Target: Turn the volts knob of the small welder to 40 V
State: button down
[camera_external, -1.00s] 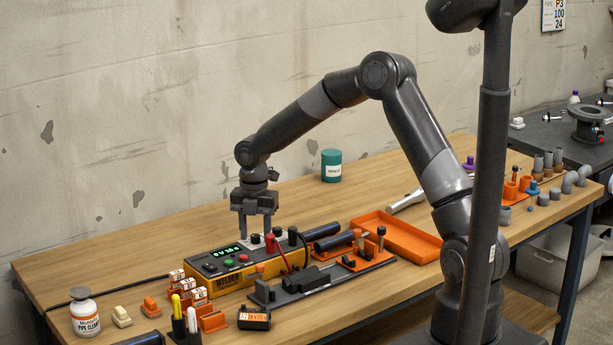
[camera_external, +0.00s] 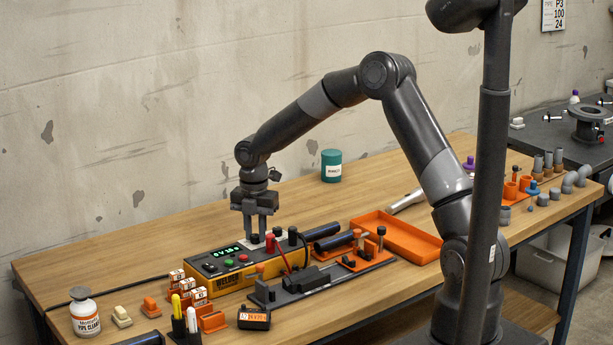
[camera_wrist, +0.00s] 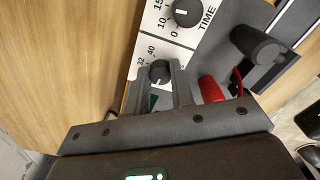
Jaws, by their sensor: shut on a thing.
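The small welder (camera_external: 222,282) is a yellow and dark box on the bench, with a green display and buttons. Its volts knob (camera_wrist: 160,72) is black and sits beside a white scale where 32 and 40 can be read. My gripper (camera_wrist: 160,82) has its fingers on either side of this knob and is shut on it. In the external view my gripper (camera_external: 255,237) points straight down at the welder's top. The fingers partly hide the knob and its scale, and I cannot tell which number its mark faces.
The time knob (camera_wrist: 187,12) lies just beyond my fingers. A red plug (camera_wrist: 211,89) and a dark post (camera_wrist: 254,44) stand close on the right. An orange tray (camera_external: 397,236) and a teal can (camera_external: 331,166) are farther off.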

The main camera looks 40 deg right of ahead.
aim_at(256, 235)
jog(key=m, duration=0.6)
jog(key=shift+m, duration=0.4)
jog(key=m, duration=0.6)
jog(key=shift+s, duration=0.1)
jog(key=m, duration=0.6)
jog(key=shift+m, duration=0.3)
jog(key=m, duration=0.5)
jog(key=shift+s+a+m, duration=0.1)
jog(key=shift+m, duration=0.2)
jog(key=c, duration=1.2)
grip_release()
jog(key=shift+c, duration=0.2)
notch_tip(256, 235, up, 11)
